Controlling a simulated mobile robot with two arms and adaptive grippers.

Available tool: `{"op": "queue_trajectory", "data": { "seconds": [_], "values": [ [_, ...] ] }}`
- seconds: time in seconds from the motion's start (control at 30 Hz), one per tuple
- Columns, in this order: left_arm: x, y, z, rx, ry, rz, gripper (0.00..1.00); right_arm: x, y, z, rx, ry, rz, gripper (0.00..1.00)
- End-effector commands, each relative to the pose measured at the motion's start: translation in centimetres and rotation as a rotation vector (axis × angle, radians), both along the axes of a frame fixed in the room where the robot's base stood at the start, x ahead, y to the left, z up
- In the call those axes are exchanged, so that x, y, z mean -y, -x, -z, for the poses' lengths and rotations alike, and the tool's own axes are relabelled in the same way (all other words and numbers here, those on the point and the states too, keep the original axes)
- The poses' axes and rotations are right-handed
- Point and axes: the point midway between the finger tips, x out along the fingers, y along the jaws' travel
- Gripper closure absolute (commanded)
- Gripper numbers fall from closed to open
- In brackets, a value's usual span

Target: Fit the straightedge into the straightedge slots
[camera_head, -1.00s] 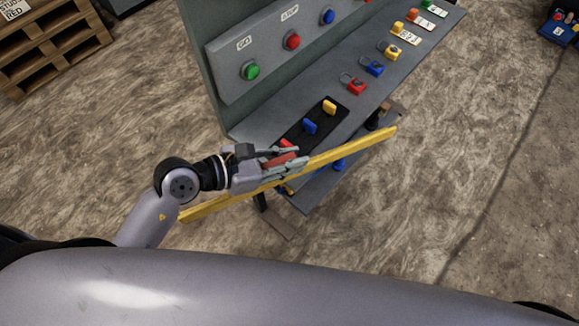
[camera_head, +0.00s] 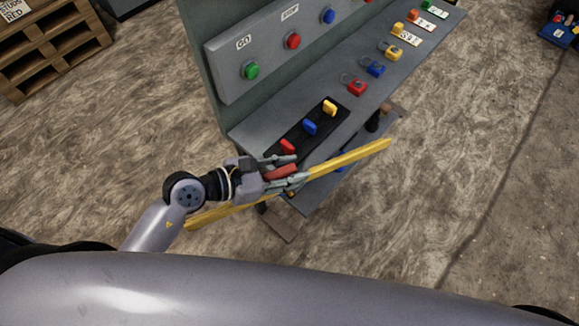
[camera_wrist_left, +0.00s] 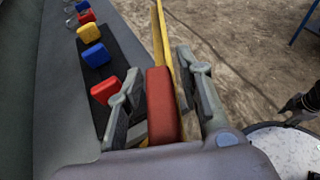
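The straightedge (camera_head: 345,160) is a long yellow bar with a red grip block (camera_wrist_left: 163,105). It lies slantwise across the front of the grey console, and its far end points up and right in the head view. I cannot make out the straightedge slots for certain.
The console top (camera_head: 262,128) carries a black strip with red, blue and yellow blocks (camera_head: 310,127), several padlocks (camera_head: 375,68) and tags. Green, red and blue buttons (camera_head: 293,41) are on its panel. A wooden pallet (camera_head: 50,45) stands upper left.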

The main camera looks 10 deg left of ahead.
Motion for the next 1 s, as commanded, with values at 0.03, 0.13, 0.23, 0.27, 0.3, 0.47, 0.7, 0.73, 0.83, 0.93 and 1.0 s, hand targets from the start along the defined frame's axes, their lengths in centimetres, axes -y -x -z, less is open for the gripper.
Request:
{"op": "queue_trajectory", "data": {
  "seconds": [0.03, 0.13, 0.23, 0.27, 0.3, 0.47, 0.7, 0.73, 0.83, 0.93, 1.0],
  "values": [
    [0.0, 0.0, 0.0, 0.0, 0.0, 0.0, 0.61, 0.0, 0.0, 0.0, 0.0, 0.0, 0.0, 0.6],
    [0.0, 0.0, 0.0, 0.0, 0.0, 0.0, 0.61, 0.0, 0.0, 0.0, 0.0, 0.0, 0.001, 0.6],
    [0.0, 0.0, 0.0, 0.0, 0.0, 0.0, 0.61, 0.0, 0.0, 0.0, 0.0, 0.0, 0.001, 0.6],
    [0.0, 0.0, 0.0, 0.0, 0.0, 0.0, 0.61, 0.0, 0.0, 0.0, 0.0, 0.0, 0.001, 0.6],
    [0.0, 0.0, 0.0, 0.0, 0.0, 0.0, 0.61, 0.0, 0.0, 0.0, 0.0, 0.0, 0.001, 0.6],
    [0.0, 0.0, -0.2, 0.0, 0.0, 0.0, 0.61, -0.1, 0.0, -0.1, 0.0, -0.001, 0.001, 0.6],
    [-2.3, 1.5, -1.2, 0.0, -0.006, 0.0, 0.61, -0.2, 0.0, 0.2, -0.001, -0.003, 0.002, 0.6],
    [-2.7, 1.9, -1.4, -0.001, -0.005, 0.003, 0.61, -0.2, 0.0, 0.3, -0.001, -0.003, 0.002, 0.6],
    [-4.5, 3.1, -2.2, -0.003, -0.007, 0.002, 0.61, -0.3, 0.0, 0.7, -0.001, -0.003, 0.002, 0.6],
    [-6.2, 4.2, -3.0, -0.003, -0.005, 0.001, 0.61, -0.3, 0.0, 1.1, -0.001, -0.003, 0.003, 0.6],
    [-7.2, 4.9, -3.6, -0.002, -0.006, 0.004, 0.61, -0.3, 0.0, 1.3, -0.001, -0.003, 0.003, 0.6]
  ]
}}
